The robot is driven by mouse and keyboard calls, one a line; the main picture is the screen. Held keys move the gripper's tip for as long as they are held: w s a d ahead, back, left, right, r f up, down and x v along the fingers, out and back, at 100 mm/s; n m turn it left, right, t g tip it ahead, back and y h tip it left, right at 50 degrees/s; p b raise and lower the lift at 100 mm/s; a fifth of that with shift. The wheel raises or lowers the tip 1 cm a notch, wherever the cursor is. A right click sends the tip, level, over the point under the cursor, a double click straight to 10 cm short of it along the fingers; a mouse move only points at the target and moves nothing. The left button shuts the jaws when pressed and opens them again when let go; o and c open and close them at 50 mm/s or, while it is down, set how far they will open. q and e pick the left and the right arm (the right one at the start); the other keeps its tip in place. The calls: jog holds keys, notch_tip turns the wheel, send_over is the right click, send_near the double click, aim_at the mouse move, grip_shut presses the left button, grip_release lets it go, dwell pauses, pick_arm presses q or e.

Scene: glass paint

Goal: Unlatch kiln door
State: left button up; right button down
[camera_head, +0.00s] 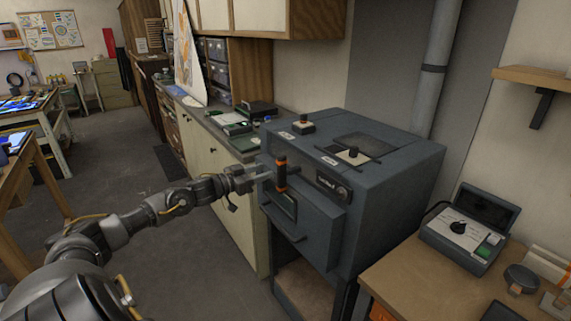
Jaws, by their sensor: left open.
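The kiln (385,165) is a blue-grey metal box on a dark stand, right of the middle of the head view. Its front door (315,228) looks shut. A black upright latch handle (281,173) with orange bands is on the upper front of the kiln. My left gripper (268,178) is open at the handle, coming from the left. I cannot tell whether its fingers touch the handle. The right gripper is not in view.
A wooden table (420,285) with a grey control box (468,228) stands close on the right of the kiln. A counter with cabinets (205,155) runs behind on the left. A workbench (20,185) is at the far left. The floor (190,265) between is clear.

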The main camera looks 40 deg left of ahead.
aim_at(286, 164)
pick_arm(q)
jog(key=p+x, duration=0.2)
jog(key=x, duration=0.6)
jog(key=shift+r+p, duration=0.15)
jog(key=shift+p, duration=0.15)
jog(key=shift+x, duration=0.8)
grip_shut()
jog(key=shift+d, duration=0.15)
